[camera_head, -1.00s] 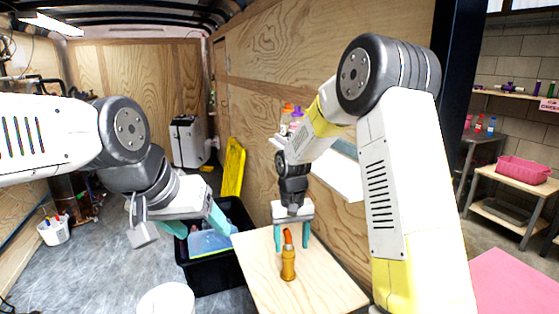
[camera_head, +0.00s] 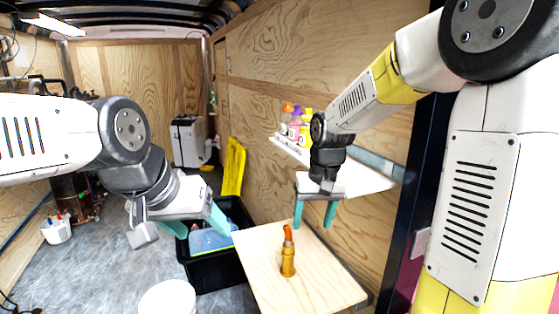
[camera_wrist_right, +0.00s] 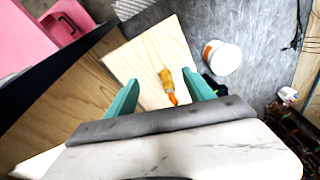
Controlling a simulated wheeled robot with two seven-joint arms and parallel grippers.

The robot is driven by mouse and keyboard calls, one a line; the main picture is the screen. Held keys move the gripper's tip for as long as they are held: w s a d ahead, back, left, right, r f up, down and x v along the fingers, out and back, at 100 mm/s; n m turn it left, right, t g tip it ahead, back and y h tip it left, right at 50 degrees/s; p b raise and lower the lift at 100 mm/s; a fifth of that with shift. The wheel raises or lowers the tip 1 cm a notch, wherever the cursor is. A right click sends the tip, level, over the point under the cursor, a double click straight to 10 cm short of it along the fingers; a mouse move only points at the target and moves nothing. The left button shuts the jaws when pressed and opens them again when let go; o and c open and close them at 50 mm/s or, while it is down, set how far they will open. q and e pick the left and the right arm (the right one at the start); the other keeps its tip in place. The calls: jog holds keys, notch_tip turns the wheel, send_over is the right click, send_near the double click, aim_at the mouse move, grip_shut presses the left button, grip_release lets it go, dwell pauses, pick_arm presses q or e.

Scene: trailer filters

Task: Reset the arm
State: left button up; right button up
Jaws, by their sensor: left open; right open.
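My right gripper (camera_head: 314,214) is open and empty, raised above the right part of the wooden table, in front of the wall shelf. Its two teal fingers also show in the right wrist view (camera_wrist_right: 160,92). An orange bottle (camera_head: 288,258) with a red-orange top stands upright on the table, below and to the left of the right gripper, apart from it. The bottle shows beyond the fingers in the right wrist view (camera_wrist_right: 166,82). My left gripper (camera_head: 197,226) is open at the left, its teal fingers over the near side of a black bin, with nothing visible between them.
The wooden table (camera_head: 325,285) is otherwise bare. The black bin (camera_head: 212,278) holds a blue item. A white bucket (camera_head: 168,300) stands at the front. The wall shelf (camera_head: 368,182) carries several coloured bottles. A yellow folded object (camera_head: 233,168) leans by the wall.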

jog(key=s+d+r+t, duration=0.2)
jog(key=s+d+r, duration=0.1)
jog(key=s, duration=0.5)
jog(key=s+d+r+m+t+y, duration=0.1)
jog(key=s+d+r+t, duration=0.1)
jog(key=s+r, duration=0.4)
jog(key=shift+s+d+r, duration=0.15)
jog(key=shift+s+d, duration=0.25)
jog(key=shift+s, duration=0.7)
